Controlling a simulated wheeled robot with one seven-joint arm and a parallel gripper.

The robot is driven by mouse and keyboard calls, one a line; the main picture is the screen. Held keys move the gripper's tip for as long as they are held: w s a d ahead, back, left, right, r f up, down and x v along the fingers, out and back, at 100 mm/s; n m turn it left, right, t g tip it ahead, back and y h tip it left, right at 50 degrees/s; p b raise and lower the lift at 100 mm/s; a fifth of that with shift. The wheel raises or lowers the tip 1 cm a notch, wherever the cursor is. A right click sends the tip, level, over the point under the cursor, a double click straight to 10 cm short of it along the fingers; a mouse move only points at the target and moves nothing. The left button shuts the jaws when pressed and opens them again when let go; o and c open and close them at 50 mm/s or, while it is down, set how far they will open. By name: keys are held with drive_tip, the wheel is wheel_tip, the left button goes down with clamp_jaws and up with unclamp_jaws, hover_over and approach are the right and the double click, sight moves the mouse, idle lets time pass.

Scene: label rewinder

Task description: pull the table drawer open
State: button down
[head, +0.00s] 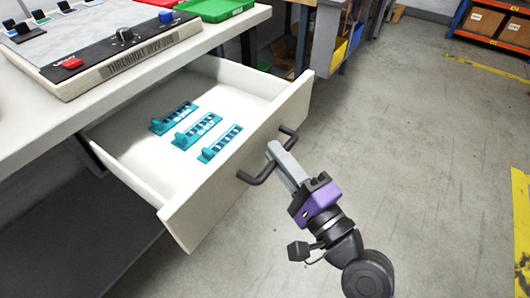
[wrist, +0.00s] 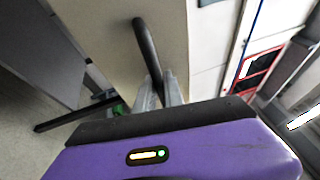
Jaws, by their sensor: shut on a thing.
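The table drawer (head: 240,150) is white and stands well out from under the tabletop, its inside in view in the head view. Its dark bar handle (head: 256,178) is on the front panel; the handle also shows in the wrist view (wrist: 146,45). My gripper (head: 277,152) reaches the handle from the front right, with its fingers shut on the bar. In the wrist view my gripper (wrist: 160,92) has the bar running down between its fingers. Several teal slotted pieces (head: 198,130) lie on the drawer floor.
Shelves with yellow and blue bins (head: 340,50) stand behind. The grey floor to the right is clear, with yellow lines.

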drive_tip(key=shift+s+d+f, duration=0.1)
drive_tip(key=shift+s+d, duration=0.05)
drive_tip(key=shift+d, duration=0.05)
drive_tip(key=c, duration=1.5)
unclamp_jaws()
drive_tip(key=shift+o, duration=0.2)
drive_tip(key=b+v, duration=0.1)
drive_tip(key=v, duration=0.6)
drive_tip(key=shift+s+d+b, duration=0.2)
drive_tip(key=shift+s+b, duration=0.1)
drive_tip(key=shift+s, duration=0.05)
